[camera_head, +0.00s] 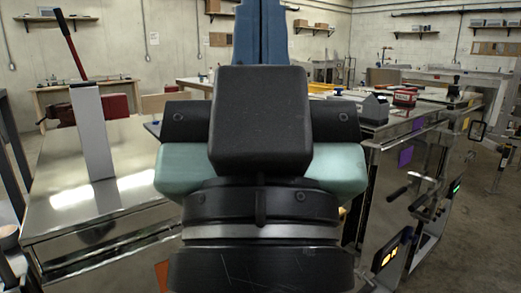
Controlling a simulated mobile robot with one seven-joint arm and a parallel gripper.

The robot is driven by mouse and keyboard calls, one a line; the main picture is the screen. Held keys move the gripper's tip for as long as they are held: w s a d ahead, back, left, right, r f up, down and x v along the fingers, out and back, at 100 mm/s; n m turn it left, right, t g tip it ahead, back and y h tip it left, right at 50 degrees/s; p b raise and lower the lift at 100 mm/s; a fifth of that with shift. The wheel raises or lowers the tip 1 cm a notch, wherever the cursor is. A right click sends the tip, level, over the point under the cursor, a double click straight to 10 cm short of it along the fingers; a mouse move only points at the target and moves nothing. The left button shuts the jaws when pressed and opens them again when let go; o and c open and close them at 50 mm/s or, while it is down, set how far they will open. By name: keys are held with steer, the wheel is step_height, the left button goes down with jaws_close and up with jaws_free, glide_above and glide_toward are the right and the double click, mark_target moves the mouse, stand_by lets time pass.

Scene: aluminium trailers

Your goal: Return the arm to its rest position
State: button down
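My arm (262,125) fills the middle of the head view. I see a large black block, black links behind it, and rounded teal parts on either side. A dark round joint with a pale band sits below them. The arm hides much of what is behind it. My gripper and its fingertips do not show, so I cannot see whether it holds anything.
A shiny metal trailer (75,205) stands close on the left, with a grey upright post (92,135) and a red-handled lever (69,43). Another metal trailer (385,165) stands on the right, with items on top and handles on its side. Open floor (470,235) shows at far right.

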step_height(320, 180, up, 20)
steer(key=p, duration=1.7)
steer(key=shift+f, duration=0.2)
